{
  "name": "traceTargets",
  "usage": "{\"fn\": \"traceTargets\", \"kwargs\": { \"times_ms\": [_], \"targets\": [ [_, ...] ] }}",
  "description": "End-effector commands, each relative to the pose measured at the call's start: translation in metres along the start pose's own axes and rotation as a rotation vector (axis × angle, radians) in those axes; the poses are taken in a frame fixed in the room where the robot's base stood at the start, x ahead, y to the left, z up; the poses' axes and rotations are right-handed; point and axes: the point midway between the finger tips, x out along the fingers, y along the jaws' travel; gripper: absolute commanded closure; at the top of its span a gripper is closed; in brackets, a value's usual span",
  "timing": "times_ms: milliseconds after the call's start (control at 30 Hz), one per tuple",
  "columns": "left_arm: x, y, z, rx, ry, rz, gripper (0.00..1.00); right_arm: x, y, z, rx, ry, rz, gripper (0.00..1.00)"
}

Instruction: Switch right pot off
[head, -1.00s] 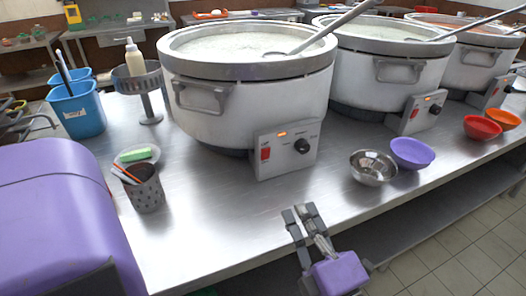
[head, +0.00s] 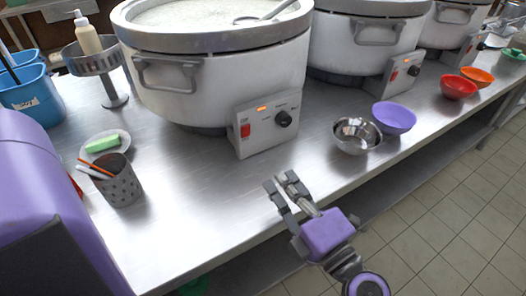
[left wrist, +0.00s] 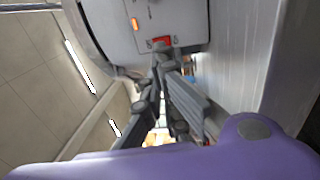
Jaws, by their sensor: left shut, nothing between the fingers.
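Three big white pots with grey rims stand in a row: the nearest pot (head: 220,85), the middle pot (head: 360,45) and the right pot (head: 447,28). The nearest pot's control box (head: 267,122) has a red switch (head: 245,130), a black knob and a lit orange lamp. The right pot's box (head: 470,45) is small and far off. My left gripper (head: 280,184) is shut and empty, at the table's front edge below the nearest pot's box. In the left wrist view its fingers (left wrist: 163,88) point toward a red switch (left wrist: 161,41), not clearly touching it. My right gripper is out of view.
A steel bowl (head: 356,137), a purple bowl (head: 394,117), a red bowl (head: 458,87) and an orange bowl (head: 478,76) stand along the front edge. A perforated cup (head: 121,185) and a plate with a green sponge (head: 103,145) are at left. The tiled floor (head: 440,220) is open at right.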

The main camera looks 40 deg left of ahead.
Motion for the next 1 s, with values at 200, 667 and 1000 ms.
{"fn": "traceTargets", "kwargs": {
  "times_ms": [200, 667, 1000],
  "targets": [
    [0.035, 0.003, 0.0, -0.003, 0.001, 0.007, 1.0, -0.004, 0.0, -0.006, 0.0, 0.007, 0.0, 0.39],
    [0.122, 0.003, 0.0, -0.002, 0.0, 0.005, 1.0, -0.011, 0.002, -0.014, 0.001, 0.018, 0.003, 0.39],
    [0.137, 0.001, 0.0, 0.0, 0.0, 0.003, 1.0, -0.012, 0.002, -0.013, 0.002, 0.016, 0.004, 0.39]
  ]
}}
